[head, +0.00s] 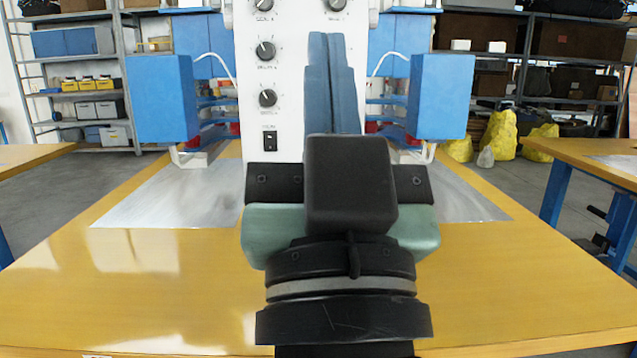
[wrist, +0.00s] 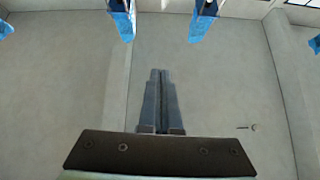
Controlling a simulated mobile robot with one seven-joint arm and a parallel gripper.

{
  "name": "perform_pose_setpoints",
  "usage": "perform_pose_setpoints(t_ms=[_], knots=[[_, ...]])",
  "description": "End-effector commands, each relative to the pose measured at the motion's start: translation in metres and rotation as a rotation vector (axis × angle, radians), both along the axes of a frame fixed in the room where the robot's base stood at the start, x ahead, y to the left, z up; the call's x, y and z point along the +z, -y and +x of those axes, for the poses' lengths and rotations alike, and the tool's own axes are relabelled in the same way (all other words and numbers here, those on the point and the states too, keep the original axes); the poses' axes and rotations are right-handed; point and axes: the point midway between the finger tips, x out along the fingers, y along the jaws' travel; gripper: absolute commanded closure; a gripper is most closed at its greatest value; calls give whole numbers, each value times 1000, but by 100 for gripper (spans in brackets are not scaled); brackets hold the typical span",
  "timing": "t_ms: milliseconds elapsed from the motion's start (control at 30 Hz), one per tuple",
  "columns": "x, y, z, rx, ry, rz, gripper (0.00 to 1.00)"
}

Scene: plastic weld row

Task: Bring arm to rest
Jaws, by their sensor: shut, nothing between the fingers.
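My gripper (head: 334,45) points up in the middle of the head view, in front of the white control panel of the welding machine. Its two blue-grey fingers are together with nothing between them. In the wrist view my gripper (wrist: 160,78) also shows shut and empty, with a plain grey surface behind it. The dark wrist housing and green-grey mount of my arm stand below the fingers and hide part of the table and machine.
The white machine (head: 270,120) with knobs and blue side units (head: 162,98) stands on the yellow table (head: 150,290). Metal sheets (head: 175,200) lie on both sides. Another table (head: 595,160) stands at right. Shelves (head: 75,95) line the back. The table's front left is clear.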

Motion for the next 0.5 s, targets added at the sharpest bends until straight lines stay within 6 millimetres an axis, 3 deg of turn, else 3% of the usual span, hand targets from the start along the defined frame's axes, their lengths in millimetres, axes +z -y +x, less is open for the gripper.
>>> perform_pose_setpoints(t_ms=[33,67,100,500], knots=[[31,-7,-23,-41,84,-27,100],[46,-9,-36,-73,126,-42,100],[64,-7,-33,-80,115,-43,100],[183,-6,-29,-76,102,-40,100]])
